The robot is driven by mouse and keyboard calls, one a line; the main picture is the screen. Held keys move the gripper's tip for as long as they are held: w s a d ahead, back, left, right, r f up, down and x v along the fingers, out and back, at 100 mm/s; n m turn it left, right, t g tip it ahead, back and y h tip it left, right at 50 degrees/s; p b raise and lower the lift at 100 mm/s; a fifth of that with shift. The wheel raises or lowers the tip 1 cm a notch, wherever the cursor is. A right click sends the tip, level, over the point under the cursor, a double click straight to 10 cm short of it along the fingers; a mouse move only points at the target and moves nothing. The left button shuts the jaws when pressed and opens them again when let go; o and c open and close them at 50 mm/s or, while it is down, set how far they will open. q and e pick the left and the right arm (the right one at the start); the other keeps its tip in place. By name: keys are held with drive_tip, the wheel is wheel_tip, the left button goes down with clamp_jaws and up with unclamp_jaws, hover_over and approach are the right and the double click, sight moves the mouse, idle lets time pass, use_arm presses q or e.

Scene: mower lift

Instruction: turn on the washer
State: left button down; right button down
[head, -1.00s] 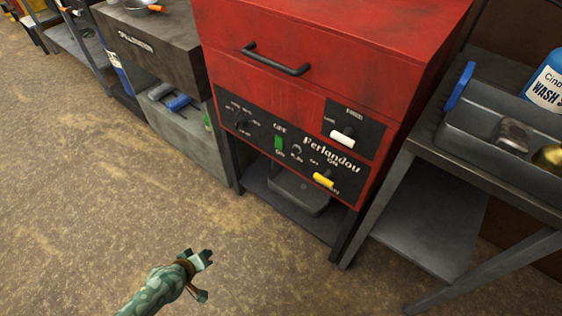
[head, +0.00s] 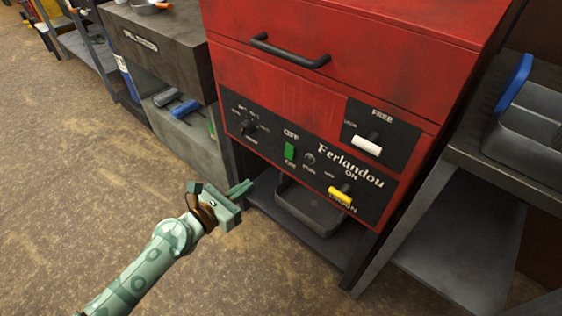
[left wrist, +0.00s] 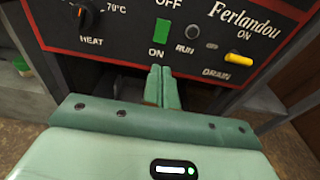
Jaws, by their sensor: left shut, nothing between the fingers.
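The washer (head: 290,105) is a red cabinet with a black control panel marked Ferlandou. Its green switch (head: 290,151) sits between the words OFF and ON; it also shows in the left wrist view (left wrist: 162,34). Right of the switch is a small round RUN light or button (head: 309,159). My left gripper (head: 245,188) is shut and empty, in front of and below the panel, apart from the switch. In the left wrist view its closed fingers (left wrist: 159,85) point toward the panel, just under the switch. My right gripper is not in view.
The panel also carries a black heat knob (head: 249,127), a white-handled lever (head: 366,145) and a yellow drain lever (head: 341,196). A black handle (head: 290,51) juts out above. A grey tray (head: 308,208) sits underneath. A metal table (head: 455,235) stands close on the right.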

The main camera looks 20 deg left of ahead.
sight(288, 157)
use_arm(q)
drive_tip(key=shift+w, duration=0.1)
